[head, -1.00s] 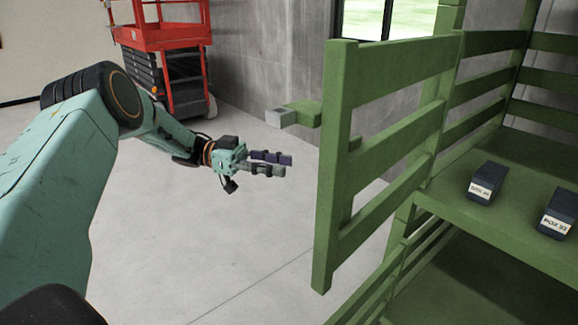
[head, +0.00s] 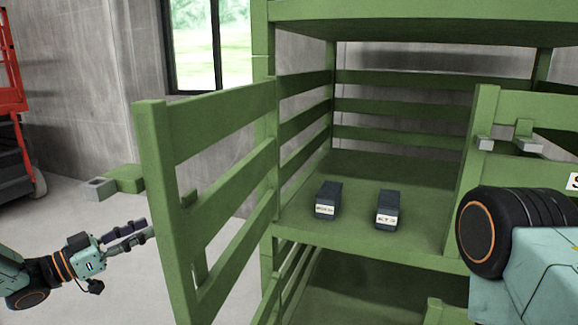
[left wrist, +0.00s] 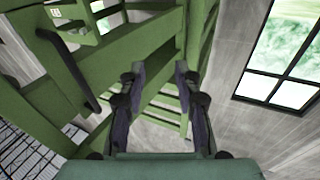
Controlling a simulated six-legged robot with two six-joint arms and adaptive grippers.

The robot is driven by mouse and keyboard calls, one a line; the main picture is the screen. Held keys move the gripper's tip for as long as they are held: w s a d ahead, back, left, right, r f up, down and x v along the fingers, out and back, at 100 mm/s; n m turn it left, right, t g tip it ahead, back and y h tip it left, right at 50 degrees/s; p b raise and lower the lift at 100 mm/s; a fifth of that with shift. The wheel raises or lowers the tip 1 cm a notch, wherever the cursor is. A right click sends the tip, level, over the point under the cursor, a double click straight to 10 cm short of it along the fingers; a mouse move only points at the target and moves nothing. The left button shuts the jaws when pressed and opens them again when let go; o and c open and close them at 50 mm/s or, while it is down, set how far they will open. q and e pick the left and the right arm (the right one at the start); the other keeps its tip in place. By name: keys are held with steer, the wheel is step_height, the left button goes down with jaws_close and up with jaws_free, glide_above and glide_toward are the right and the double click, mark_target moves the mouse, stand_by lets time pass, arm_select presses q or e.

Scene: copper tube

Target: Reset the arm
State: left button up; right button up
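My left gripper (head: 142,238) is at the lower left of the head view, beside the outer side of the open green slatted door (head: 160,200) and apart from it as far as I can see. In the left wrist view its two fingers (left wrist: 159,100) stand apart with nothing between them. Beyond them green slats show. My right arm's dark joint and teal link are at the right edge of the head view. My right gripper is not visible.
The green shelf rack (head: 300,235) holds two dark labelled boxes, one left (head: 328,199) and one right (head: 390,209). A second door (head: 484,150) stands at right. A red lift (head: 12,110) is at far left. Grey floor is clear around my left gripper.

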arm_select(q)
steer(key=s+d+f+n+g+y+b, duration=0.1)
steer(key=s+d+f+n+y+b, duration=0.15)
steer(key=f, duration=0.65)
steer(key=s+d+f+n+g+y+b, duration=0.15)
steer(key=s+f+n+y, duration=0.25)
steer(key=f, duration=0.5)
steer(key=s+d+f+n+y+b, duration=0.2)
steer(key=s+d+f+n+y, duration=0.1)
steer(key=f, duration=0.7)
steer(key=s+d+f+g+y+b, duration=0.1)
steer(key=s+f+g+b, duration=0.2)
steer(key=s+f, duration=0.3)
steer(key=s+d+f+g+y+b, duration=0.1)
steer(key=s+f+g+b, duration=0.3)
steer(key=s, duration=1.3)
steer(key=s+d+f+g+y+b, duration=0.2)
steer(key=s+f+g+b, duration=0.1)
steer(key=s+f, duration=0.6)
steer(key=shift+s+g+b, duration=0.35)
steer(key=shift+s+g, duration=0.1)
steer(key=shift+s, duration=0.75)
steer(key=shift+a, duration=0.15)
